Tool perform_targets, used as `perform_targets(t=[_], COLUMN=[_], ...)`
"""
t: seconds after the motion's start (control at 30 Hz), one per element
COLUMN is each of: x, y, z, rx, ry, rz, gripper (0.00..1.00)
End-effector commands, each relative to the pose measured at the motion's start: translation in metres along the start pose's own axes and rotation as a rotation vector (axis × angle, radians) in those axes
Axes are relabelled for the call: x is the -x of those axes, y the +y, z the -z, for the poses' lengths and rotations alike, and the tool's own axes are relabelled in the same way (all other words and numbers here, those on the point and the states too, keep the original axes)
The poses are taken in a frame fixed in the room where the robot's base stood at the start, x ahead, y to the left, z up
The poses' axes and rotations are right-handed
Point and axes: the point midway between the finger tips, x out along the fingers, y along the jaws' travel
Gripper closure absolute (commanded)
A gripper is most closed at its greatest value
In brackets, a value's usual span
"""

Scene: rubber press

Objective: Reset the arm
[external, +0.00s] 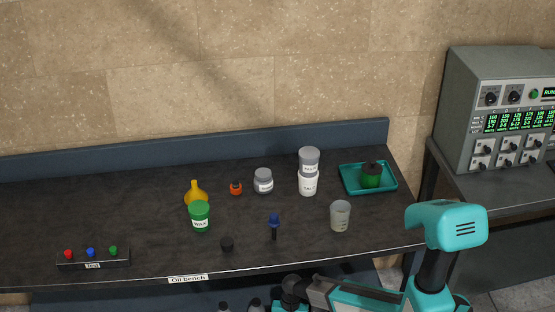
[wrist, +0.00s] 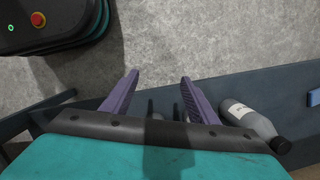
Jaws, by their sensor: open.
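My gripper shows in the wrist view (wrist: 158,85) with its two purple fingers spread apart and nothing between them. It points down toward the grey floor in front of the bench. In the external view my arm is folded low at the bottom right, in front of the bench's front edge. The gripper's fingers are not clearly visible there. The oil bench (external: 130,215) carries the loose items, and my gripper touches none of them.
A button box (external: 93,259) sits at left. A bottle (wrist: 246,118) lies near my gripper. A control console (external: 500,110) stands right.

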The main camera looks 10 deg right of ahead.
Motion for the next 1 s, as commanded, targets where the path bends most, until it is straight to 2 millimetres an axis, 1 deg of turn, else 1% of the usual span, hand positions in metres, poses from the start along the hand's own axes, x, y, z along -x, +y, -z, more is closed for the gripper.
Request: perform_targets(t=[0.03,0.2,0.33,0.5,0.67,0.7,0.77,1.0], x=[-0.005,-0.021,-0.032,-0.047,-0.06,-0.064,-0.069,-0.087], y=[0.018,0.071,0.112,0.167,0.216,0.229,0.247,0.316], z=[0.01,0.038,0.054,0.067,0.072,0.073,0.073,0.062], rx=[0.002,0.034,0.059,0.093,0.126,0.135,0.147,0.201], ry=[-0.002,-0.013,-0.027,-0.054,-0.085,-0.095,-0.108,-0.172], rz=[-0.011,-0.046,-0.07,-0.099,-0.119,-0.124,-0.129,-0.142], gripper=[0.46,0.46,0.46,0.46,0.46,0.46,0.46,0.46])
